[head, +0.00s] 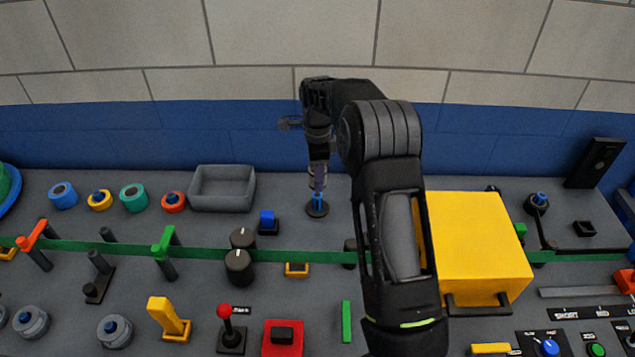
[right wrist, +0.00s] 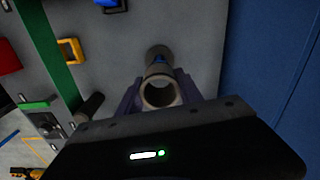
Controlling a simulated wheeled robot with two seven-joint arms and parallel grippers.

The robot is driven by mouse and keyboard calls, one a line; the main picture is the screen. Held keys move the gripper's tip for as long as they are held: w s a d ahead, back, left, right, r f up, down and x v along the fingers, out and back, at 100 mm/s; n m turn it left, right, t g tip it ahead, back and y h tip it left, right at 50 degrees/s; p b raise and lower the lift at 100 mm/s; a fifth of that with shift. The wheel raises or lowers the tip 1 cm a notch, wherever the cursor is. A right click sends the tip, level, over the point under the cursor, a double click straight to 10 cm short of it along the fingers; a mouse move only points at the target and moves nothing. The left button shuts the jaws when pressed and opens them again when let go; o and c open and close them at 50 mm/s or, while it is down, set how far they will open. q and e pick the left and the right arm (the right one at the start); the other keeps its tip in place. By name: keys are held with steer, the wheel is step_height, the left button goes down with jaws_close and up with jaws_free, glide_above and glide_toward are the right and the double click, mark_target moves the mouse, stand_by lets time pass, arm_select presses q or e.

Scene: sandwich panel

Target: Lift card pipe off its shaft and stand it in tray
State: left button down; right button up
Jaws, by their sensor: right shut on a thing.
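The card pipe (right wrist: 160,93) is a short grey-brown open tube, seen nearly end-on in the right wrist view between my right gripper's purple fingers (right wrist: 158,98). In the head view my right gripper (head: 318,178) points down and is shut on the pipe, mostly hidden there. Directly below it stands the blue shaft (head: 317,200) on a round dark base. Blue shows between pipe and base, so the pipe is raised; I cannot tell whether the shaft tip is still inside it. The grey tray (head: 222,206), open and empty, lies to the left. My left gripper is not in view.
A red ring (head: 173,203) and other coloured rings lie left of the tray. A blue-topped block (head: 267,220) sits between tray and shaft. A green strip (head: 200,249) crosses the panel in front. A large yellow box (head: 478,250) stands right of my arm.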

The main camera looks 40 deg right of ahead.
steer(key=shift+r, duration=0.3)
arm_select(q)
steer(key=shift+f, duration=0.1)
arm_select(e)
steer(key=shift+f, duration=0.1)
stand_by(0.4)
